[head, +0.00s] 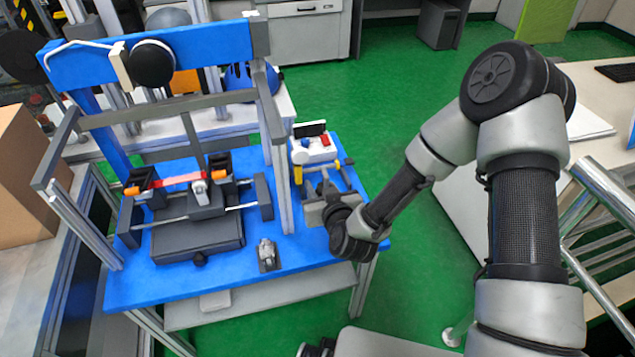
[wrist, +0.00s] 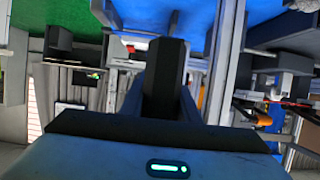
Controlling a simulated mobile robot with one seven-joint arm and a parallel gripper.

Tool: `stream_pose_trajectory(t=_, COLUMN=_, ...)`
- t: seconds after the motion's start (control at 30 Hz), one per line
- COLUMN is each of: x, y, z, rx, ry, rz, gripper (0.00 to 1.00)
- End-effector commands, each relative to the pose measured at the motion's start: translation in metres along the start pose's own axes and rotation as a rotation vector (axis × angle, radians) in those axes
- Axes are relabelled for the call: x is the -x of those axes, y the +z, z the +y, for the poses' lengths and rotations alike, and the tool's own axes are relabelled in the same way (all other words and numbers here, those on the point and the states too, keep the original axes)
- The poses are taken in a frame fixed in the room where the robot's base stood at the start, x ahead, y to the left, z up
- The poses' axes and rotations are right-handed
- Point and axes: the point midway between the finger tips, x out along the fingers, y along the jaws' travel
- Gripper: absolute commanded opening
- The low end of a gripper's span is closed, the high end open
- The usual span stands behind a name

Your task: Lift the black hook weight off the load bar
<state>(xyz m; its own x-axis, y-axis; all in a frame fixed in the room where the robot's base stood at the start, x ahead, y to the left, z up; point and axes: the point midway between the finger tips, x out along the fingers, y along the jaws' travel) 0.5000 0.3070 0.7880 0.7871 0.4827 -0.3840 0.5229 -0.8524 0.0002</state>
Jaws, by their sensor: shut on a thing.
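My gripper (head: 327,200) is over the right end of the blue bench, beside the tower's right post. In the wrist view a dark, faceted block (wrist: 165,75) sits between my two fingers, which are shut on it. It looks like the black hook weight. Its hook does not show, and in the head view I cannot pick it out from my dark gripper. I cannot make out the load bar for certain, nor whether the weight touches it.
The blue-topped drop tower (head: 200,45) carries a black round part (head: 152,63). A grey post (head: 275,150) stands close left of my gripper. A white and red device (head: 315,148) is just behind. A small metal part (head: 267,254) lies in front. Green floor (head: 395,75) is clear behind.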

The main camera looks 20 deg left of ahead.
Motion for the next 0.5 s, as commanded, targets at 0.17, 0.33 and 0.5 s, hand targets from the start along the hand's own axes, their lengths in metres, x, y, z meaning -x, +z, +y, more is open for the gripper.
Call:
stream_pose_trajectory(t=0.17, x=0.008, y=0.001, z=0.0, rx=0.001, ry=-0.001, rz=0.006, gripper=0.0)
stream_pose_trajectory(t=0.33, x=0.016, y=0.004, z=-0.001, rx=0.0, ry=-0.001, rz=0.007, gripper=0.0)
stream_pose_trajectory(t=0.5, x=0.024, y=0.008, z=0.0, rx=0.001, ry=-0.001, rz=0.006, gripper=0.0)
